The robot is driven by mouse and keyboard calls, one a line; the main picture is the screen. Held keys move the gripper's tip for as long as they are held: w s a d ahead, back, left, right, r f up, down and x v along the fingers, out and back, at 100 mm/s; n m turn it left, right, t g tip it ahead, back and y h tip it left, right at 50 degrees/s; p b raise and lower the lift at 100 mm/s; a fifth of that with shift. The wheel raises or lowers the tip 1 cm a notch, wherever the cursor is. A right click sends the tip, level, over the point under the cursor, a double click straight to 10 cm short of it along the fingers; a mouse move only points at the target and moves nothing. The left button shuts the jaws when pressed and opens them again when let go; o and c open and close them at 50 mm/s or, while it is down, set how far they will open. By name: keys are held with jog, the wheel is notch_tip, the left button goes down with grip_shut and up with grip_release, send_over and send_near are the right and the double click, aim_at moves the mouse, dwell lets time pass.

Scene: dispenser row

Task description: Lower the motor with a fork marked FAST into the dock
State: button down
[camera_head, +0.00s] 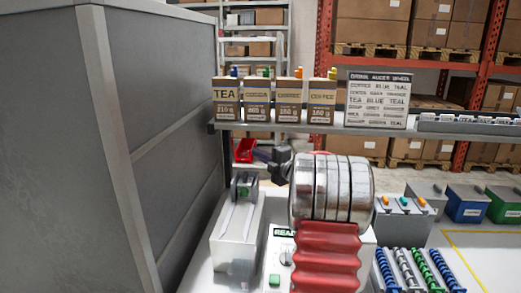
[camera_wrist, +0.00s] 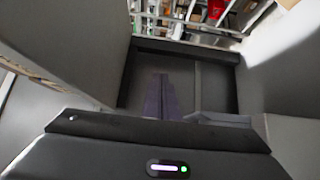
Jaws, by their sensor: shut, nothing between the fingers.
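In the head view a pale sloped housing (camera_head: 238,235) stands left of centre, with a dark bracket holding a green round part (camera_head: 243,190) at its upper end. I cannot tell whether this is the dock or the motor. No FAST mark is readable on anything. A white unit with a READY display (camera_head: 284,233), a dial and a green button stands beside it, partly hidden by my arm.
A tall grey cabinet (camera_head: 150,120) fills the left. Behind, a shelf (camera_head: 300,128) bears several labelled bags and an order sign (camera_head: 379,99). At right are several coloured augers (camera_head: 425,268), a grey box with knobs (camera_head: 402,212), a blue bin (camera_head: 466,208) and a green bin (camera_head: 504,205).

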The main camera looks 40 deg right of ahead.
jog(key=shift+w+d, duration=0.8)
jog(key=shift+d, duration=0.25)
jog(key=shift+w+d, duration=0.8)
jog(key=shift+d, duration=0.2)
